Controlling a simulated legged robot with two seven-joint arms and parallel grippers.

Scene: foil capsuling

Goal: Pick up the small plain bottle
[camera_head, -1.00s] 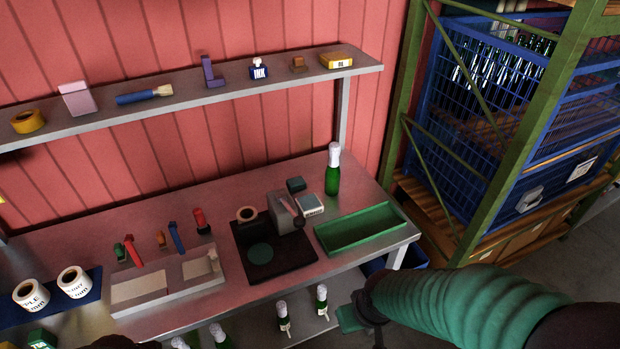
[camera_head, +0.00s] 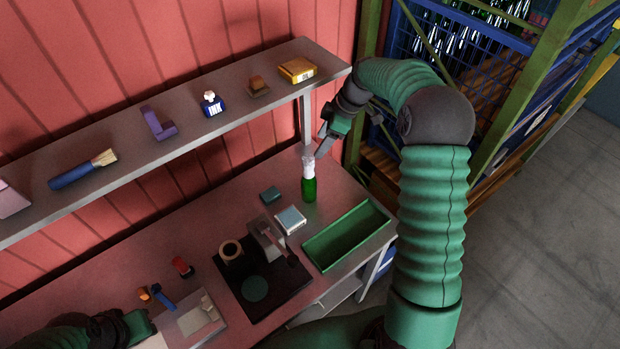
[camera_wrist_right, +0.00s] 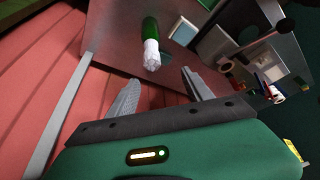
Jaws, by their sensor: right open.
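A green bottle (camera_head: 309,187) with a white top stands upright on the bench, left of the green tray; I see no label on it. It also shows in the right wrist view (camera_wrist_right: 150,35), its white top facing the camera. My right gripper (camera_head: 321,148) is just above the bottle's top, pointing down. In the right wrist view its two fingers (camera_wrist_right: 158,84) are spread and empty, with the bottle's top beyond the gap between them. My left gripper (camera_head: 130,326) is at the lower left above the bench; its jaws are not clear.
The green tray (camera_head: 345,240) lies right of the bottle. A small white-topped box (camera_head: 290,220) and a dark teal block (camera_head: 270,195) stand left of it. A black base with a grey device (camera_head: 265,285) is in front. A shelf (camera_head: 230,125) with several items runs above the bench.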

